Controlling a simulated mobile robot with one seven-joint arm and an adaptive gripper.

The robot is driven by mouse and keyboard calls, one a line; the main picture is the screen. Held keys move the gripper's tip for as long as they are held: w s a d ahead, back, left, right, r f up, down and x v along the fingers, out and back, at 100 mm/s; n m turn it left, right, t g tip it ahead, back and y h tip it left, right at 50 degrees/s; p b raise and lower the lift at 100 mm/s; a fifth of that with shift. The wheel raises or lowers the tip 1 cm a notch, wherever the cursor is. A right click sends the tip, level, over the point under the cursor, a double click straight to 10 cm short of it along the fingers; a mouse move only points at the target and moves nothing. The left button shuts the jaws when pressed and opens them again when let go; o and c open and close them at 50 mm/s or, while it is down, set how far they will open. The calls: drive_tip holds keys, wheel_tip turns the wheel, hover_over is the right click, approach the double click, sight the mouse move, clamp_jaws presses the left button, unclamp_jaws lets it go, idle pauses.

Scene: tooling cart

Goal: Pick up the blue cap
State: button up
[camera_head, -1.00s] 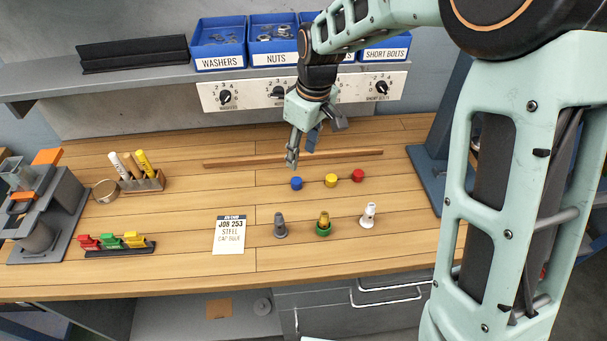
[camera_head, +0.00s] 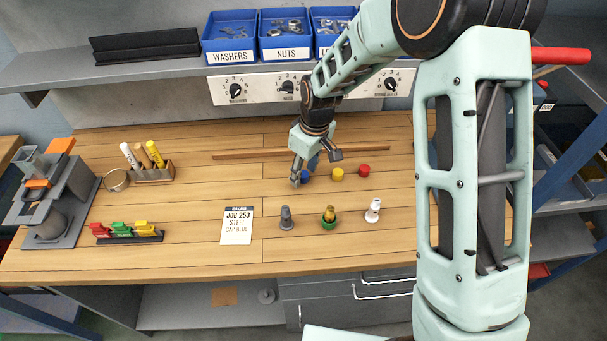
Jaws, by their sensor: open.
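The blue cap (camera_head: 305,177) sits on the wooden bench top, leftmost in a row of three caps. My gripper (camera_head: 307,172) is open and low over the bench, right at the blue cap, with one finger in front of the cap's left side. The finger hides part of the cap. I cannot tell whether either finger touches it.
A yellow cap (camera_head: 337,174) and a red cap (camera_head: 364,170) lie close to the right. A wooden strip (camera_head: 245,154) runs behind. In front stand a grey fitting (camera_head: 286,218), a brass-green fitting (camera_head: 329,215) and a white fitting (camera_head: 374,210). A job card (camera_head: 237,226) lies front left.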

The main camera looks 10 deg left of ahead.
drive_tip(key=c, duration=0.8)
drive_tip(key=shift+c, duration=0.2)
drive_tip(key=shift+r, duration=0.15)
